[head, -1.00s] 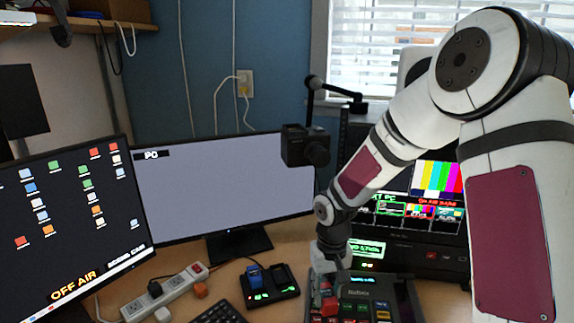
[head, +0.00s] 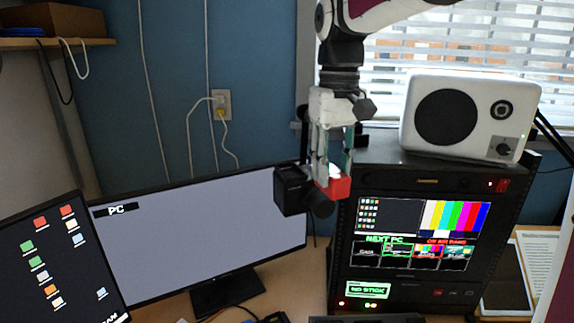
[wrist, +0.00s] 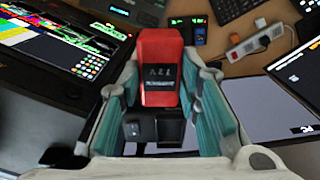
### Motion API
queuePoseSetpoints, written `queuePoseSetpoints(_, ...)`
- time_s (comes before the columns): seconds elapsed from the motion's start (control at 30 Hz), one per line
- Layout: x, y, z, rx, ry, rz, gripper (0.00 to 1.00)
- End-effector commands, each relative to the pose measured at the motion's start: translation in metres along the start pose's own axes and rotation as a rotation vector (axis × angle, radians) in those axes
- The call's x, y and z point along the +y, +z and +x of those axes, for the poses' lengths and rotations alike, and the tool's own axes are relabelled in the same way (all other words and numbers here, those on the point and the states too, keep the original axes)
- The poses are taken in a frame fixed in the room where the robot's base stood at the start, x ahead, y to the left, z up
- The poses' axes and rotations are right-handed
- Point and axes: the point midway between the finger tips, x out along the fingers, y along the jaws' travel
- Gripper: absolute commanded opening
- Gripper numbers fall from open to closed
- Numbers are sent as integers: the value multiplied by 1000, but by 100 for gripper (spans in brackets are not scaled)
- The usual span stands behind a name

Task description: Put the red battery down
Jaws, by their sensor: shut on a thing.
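My gripper (head: 331,172) points down in the head view, shut on the red battery (head: 339,187). The battery is held up in the air, well above the desk, in front of the rack's upper left corner. In the wrist view, the red battery (wrist: 160,68) sits between the two teal-sided fingers of my gripper (wrist: 161,84), with a dark label facing the camera. In the wrist view, a charger (wrist: 187,32) with green lights lies beyond it on the desk, a dark blue item standing in part of it.
A black camera (head: 293,190) hangs close beside the battery. The black rack (head: 345,240) with screens bears a white speaker (head: 470,115). The PC monitor (head: 195,235) stands left. A power strip (wrist: 258,42) lies on the desk.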

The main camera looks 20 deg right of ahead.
Motion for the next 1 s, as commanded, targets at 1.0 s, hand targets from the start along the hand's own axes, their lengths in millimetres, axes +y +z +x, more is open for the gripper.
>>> queuePoseSetpoints(1.0,-21,-146,-4,1,-1,-16,0)
